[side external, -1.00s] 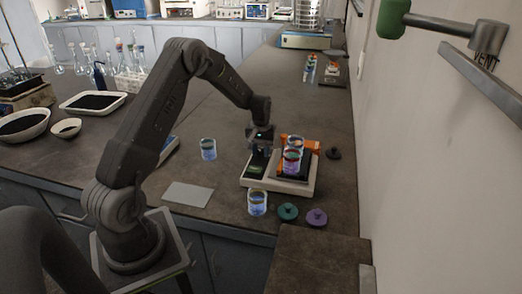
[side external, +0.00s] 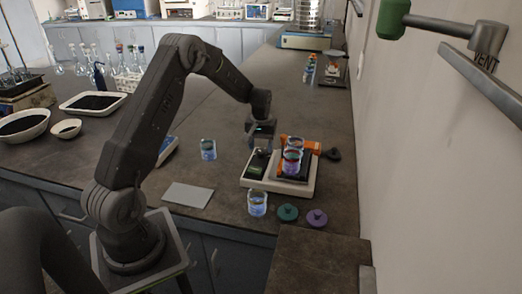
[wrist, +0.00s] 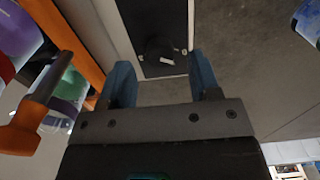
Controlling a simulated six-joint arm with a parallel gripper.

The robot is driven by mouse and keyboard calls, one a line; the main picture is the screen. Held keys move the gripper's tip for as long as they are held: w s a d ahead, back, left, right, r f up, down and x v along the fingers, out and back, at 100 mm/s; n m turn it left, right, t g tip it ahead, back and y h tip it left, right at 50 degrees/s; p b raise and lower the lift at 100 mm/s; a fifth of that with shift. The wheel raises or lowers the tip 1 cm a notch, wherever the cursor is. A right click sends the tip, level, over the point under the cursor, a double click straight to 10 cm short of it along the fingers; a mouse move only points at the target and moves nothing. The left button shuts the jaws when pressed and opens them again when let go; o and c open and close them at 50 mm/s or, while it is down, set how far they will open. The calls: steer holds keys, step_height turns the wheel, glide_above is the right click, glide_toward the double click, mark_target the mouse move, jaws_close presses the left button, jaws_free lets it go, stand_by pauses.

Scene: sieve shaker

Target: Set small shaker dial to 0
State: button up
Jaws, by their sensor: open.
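The small shaker (side external: 304,191) is a pale, low base with a black control panel on its left part in the side view. The panel (wrist: 150,12) also shows in the wrist view. Its dial (wrist: 157,47) is a round black knob with a short white mark near it; I cannot read the setting. My gripper (side external: 260,146) is above the panel, pointing down. In the wrist view its two blue fingers (wrist: 162,68) are apart and empty, with the dial showing between and beyond them. I see no contact with the dial.
Red-topped sieve jars (side external: 292,161) and an orange clamp (side external: 311,146) stand on the shaker, right of my gripper. A clear jar (side external: 257,204), green lid (side external: 288,212) and purple lid (side external: 317,217) sit in front. Another jar (side external: 208,150) is left.

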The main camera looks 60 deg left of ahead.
mark_target(261, 152)
step_height(261, 152, up, 12)
steer(key=shift+f, duration=0.2)
steer(key=s+d+r+m+t, duration=0.1)
steer(key=s+d+r+m, duration=0.1)
steer(key=s+d+r, duration=0.3)
steer(key=s+d+r+m+t, duration=0.1)
steer(key=d+r, duration=0.2)
steer(key=d, duration=0.3)
steer(key=s+d+r+m+t, duration=0.1)
steer(key=s+d+r+m, duration=0.1)
steer(key=s+d+r, duration=0.3)
steer(key=s+d+f+m+t, duration=0.2)
steer(key=s+d+m, duration=0.2)
steer(key=s+d, duration=0.7)
steer(key=shift+s+t, duration=0.3)
steer(key=shift+s, duration=0.95)
